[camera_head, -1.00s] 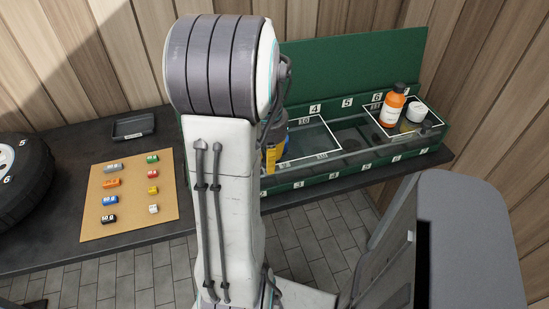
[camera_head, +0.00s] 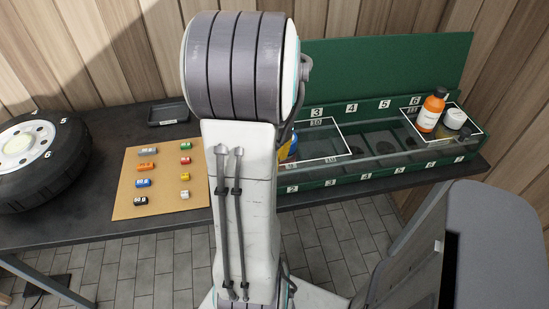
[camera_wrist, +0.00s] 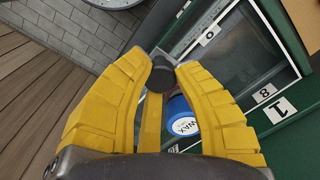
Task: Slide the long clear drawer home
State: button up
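The long clear drawer (camera_head: 392,161) shows as a see-through strip along the front of the green numbered box (camera_head: 360,184). A dark knob (camera_head: 461,159) stands at its right end. In the wrist view, my yellow-fingered gripper (camera_wrist: 163,72) has its two fingertips on either side of a round dark knob (camera_wrist: 162,79), and they appear to touch it. This knob is near the box end with the "1" and "8" labels. In the head view my arm hides the gripper and the box's left end.
A blue-lidded wax jar (camera_wrist: 184,123) is close beside the fingers. An orange bottle (camera_head: 431,112) and a white-lidded jar (camera_head: 455,119) stand at the box's right. A board with small coloured parts (camera_head: 129,190), a black tray (camera_head: 168,115) and a wheel (camera_head: 50,175) are on the left.

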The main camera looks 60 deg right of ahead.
jog(key=shift+o, duration=1.4)
jog(key=shift+w+d, duration=0.1)
jog(key=shift+w, duration=0.25)
jog(key=shift+o, duration=1.2)
jog(key=shift+s, duration=0.1)
jog(key=shift+r, duration=0.1)
notch_tip(320, 180, up, 12)
